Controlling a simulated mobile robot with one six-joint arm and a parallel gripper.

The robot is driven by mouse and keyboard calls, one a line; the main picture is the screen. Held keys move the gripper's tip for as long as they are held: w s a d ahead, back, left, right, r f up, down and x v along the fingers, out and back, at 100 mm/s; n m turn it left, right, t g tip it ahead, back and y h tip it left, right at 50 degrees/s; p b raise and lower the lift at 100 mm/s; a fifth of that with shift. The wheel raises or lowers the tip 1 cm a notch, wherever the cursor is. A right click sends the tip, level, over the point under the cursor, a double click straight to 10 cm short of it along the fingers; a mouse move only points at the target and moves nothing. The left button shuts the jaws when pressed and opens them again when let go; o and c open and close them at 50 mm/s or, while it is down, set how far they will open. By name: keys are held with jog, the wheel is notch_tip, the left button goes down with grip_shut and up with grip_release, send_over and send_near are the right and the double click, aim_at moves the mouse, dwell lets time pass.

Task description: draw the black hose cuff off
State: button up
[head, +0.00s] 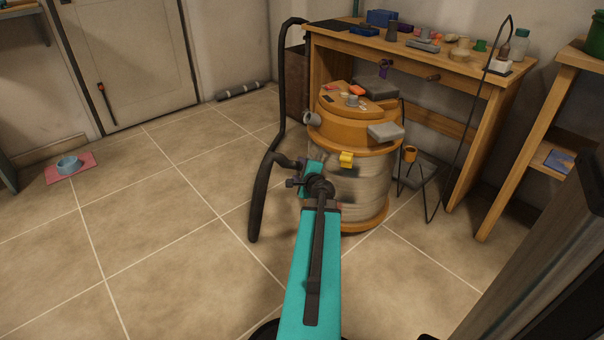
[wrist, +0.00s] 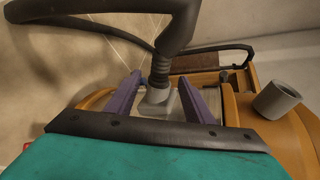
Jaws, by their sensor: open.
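The black hose cuff (wrist: 160,70) is the ribbed end of the black hose (wrist: 182,22). In the wrist view it sits on a grey square-based socket (wrist: 155,103) on the vacuum's side. My gripper (wrist: 161,79) is open, with one purple finger on each side of the cuff. A gap shows on either side, though contact is hard to judge. In the head view the vacuum (head: 358,190) has an orange lid and a pale drum.
A grey open tube (wrist: 277,98) stands out from the orange body at right. A wooden workbench (head: 470,88) with small items stands behind the vacuum, with a dark stand (head: 428,178) beside it.

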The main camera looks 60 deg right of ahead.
jog(key=b+x, duration=0.2)
jog(key=x, duration=0.8)
jog(key=shift+b, duration=0.3)
jog(key=c, duration=1.1)
